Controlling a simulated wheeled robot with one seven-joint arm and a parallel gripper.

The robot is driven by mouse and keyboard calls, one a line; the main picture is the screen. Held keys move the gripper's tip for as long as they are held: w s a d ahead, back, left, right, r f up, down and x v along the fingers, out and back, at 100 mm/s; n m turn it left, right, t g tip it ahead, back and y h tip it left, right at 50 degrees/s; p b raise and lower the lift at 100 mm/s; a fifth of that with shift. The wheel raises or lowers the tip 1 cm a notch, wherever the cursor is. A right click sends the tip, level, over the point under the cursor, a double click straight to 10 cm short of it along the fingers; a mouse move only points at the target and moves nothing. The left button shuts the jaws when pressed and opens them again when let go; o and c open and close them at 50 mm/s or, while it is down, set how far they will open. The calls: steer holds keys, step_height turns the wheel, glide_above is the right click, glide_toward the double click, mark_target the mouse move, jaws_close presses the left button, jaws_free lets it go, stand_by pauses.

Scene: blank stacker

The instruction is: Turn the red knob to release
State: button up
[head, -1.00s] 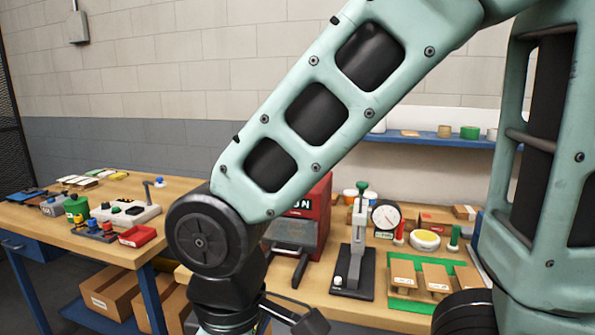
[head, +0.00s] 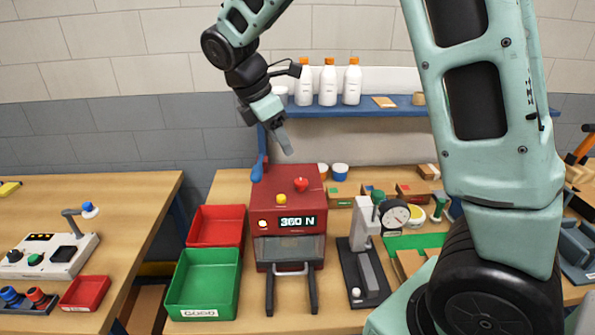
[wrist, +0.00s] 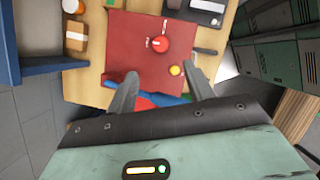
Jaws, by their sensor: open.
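A red knob (head: 301,184) sits on top of a red box-shaped machine (head: 258,191) with a lit display reading "360 N". In the wrist view the knob (wrist: 159,43) is round with white marks beside it on the red top (wrist: 135,35). My gripper (head: 286,146) hangs above the back of the machine, clear of the knob. In the wrist view my gripper (wrist: 160,76) is open with nothing between its fingers, and the knob lies beyond the fingertips. A yellow button (head: 281,199) is on the machine; it also shows in the wrist view (wrist: 175,70).
A red bin (head: 216,212) and a green bin (head: 203,311) stand left of the machine. A press stand (head: 361,235) and a dial gauge (head: 396,214) stand to its right. A blue shelf (head: 345,110) with white bottles is behind. A blue lever (head: 258,168) rises at the machine's back left.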

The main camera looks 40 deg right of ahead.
mark_target(300, 181)
steer(key=p+x, duration=0.2)
steer(key=x, duration=0.9)
steer(key=shift+d+f, duration=0.1)
steer(key=shift+f, duration=0.25)
steer(key=c, duration=1)
